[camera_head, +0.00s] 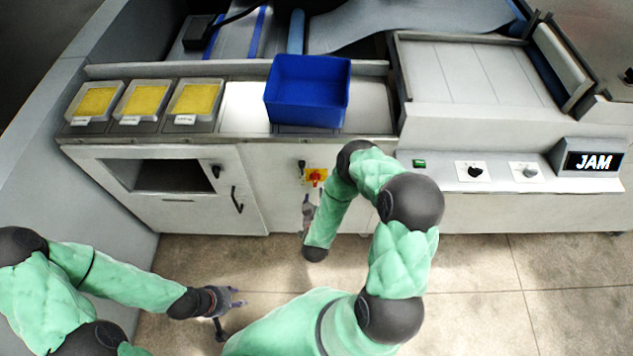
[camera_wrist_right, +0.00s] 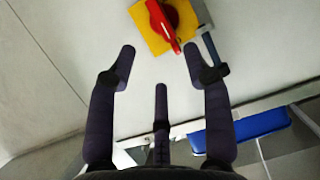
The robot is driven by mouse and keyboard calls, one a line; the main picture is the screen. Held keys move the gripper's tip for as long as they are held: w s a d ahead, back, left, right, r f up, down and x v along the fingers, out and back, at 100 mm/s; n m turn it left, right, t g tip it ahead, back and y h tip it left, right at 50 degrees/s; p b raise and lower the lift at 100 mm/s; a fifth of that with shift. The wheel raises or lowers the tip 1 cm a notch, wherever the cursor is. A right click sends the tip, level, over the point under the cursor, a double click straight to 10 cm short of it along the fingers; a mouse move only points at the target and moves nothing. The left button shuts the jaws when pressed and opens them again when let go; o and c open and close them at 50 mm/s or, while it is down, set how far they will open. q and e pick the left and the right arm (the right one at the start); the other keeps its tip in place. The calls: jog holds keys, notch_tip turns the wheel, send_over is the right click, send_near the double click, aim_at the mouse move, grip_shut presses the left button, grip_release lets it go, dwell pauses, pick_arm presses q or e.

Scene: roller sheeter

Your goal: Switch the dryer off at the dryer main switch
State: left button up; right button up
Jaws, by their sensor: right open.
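The dryer main switch is a red rotary handle on a yellow plate (camera_head: 316,177), set on the pale front panel below the blue bin. In the right wrist view the red handle (camera_wrist_right: 164,22) sits at the top, tilted, on its yellow plate. My right gripper (camera_wrist_right: 160,62) is open and empty, with its fingers spread below the switch in that view and apart from the handle. In the head view my right gripper (camera_head: 308,212) is just below the switch, partly hidden by my own arm. My left gripper (camera_head: 240,298) is low over the floor at the left, away from the panel.
A blue bin (camera_head: 306,92) stands on the counter above the switch. Several yellow-filled trays (camera_head: 141,100) line the counter's left. A black key-like part (camera_head: 301,165) sits beside the switch. Further right are a green button (camera_head: 419,163), knobs (camera_head: 474,171) and a display reading JAM (camera_head: 593,161).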

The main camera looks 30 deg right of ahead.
aim_at(316, 182)
jog(key=b+x, duration=0.1)
jog(key=x, duration=0.8)
jog(key=shift+w+f, duration=0.25)
grip_shut()
